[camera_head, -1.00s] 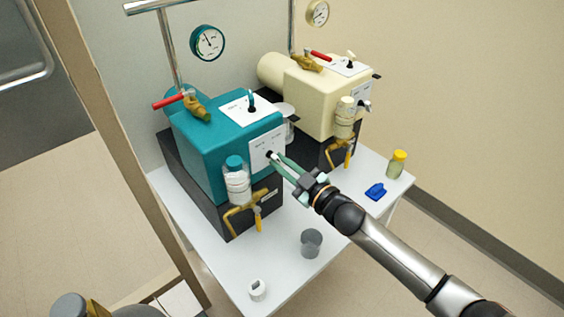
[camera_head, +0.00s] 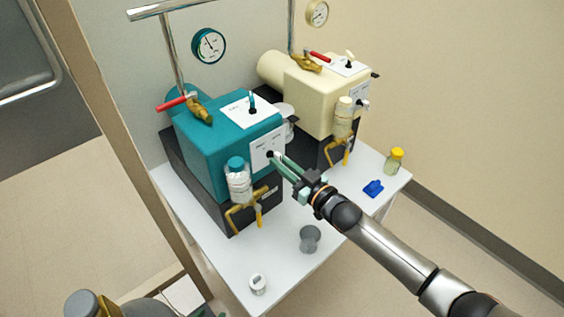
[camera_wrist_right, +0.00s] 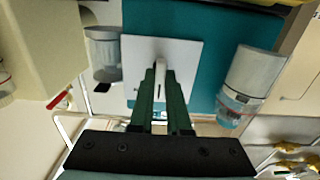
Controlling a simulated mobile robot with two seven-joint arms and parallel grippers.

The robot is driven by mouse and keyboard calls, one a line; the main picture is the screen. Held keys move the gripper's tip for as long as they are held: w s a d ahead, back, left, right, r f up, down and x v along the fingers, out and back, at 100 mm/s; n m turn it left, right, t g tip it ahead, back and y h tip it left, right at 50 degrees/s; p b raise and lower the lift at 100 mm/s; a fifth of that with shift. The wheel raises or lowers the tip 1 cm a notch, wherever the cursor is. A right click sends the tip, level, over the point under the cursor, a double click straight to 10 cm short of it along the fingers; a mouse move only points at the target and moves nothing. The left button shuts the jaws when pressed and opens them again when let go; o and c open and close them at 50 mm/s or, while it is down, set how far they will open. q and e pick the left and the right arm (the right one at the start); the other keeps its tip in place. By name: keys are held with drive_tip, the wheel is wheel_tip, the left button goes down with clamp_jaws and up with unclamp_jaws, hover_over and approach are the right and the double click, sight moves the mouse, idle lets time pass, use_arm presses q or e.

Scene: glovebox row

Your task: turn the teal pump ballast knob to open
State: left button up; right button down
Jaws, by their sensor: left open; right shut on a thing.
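The teal pump (camera_head: 215,145) stands on a dark base on the white table. A white panel on its front end carries the ballast knob (camera_head: 276,153), a small pale lever on a black hub. My right gripper (camera_head: 283,160) reaches in from the lower right and is shut on this knob. In the right wrist view, the pale knob (camera_wrist_right: 161,72) stands between the green fingers (camera_wrist_right: 161,85), against the white panel. The fingers hide its lower part, and the panel's markings are too small to read. My left gripper (camera_head: 205,313) barely shows at the bottom edge, open.
A cream pump (camera_head: 320,100) stands behind on the right. A capped bottle (camera_head: 238,180) and brass valve (camera_head: 245,212) sit close left of the knob. A grey cup (camera_head: 310,239), white item (camera_head: 258,285), blue item (camera_head: 373,188) and yellow-capped jar (camera_head: 394,161) stand on the table.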

drive_tip(key=c, duration=0.9)
unclamp_jaws()
drive_tip(key=p+v, duration=0.1)
drive_tip(key=v, duration=1.1)
drive_tip(key=shift+s+d, duration=0.15)
drive_tip(key=shift+s, duration=0.1)
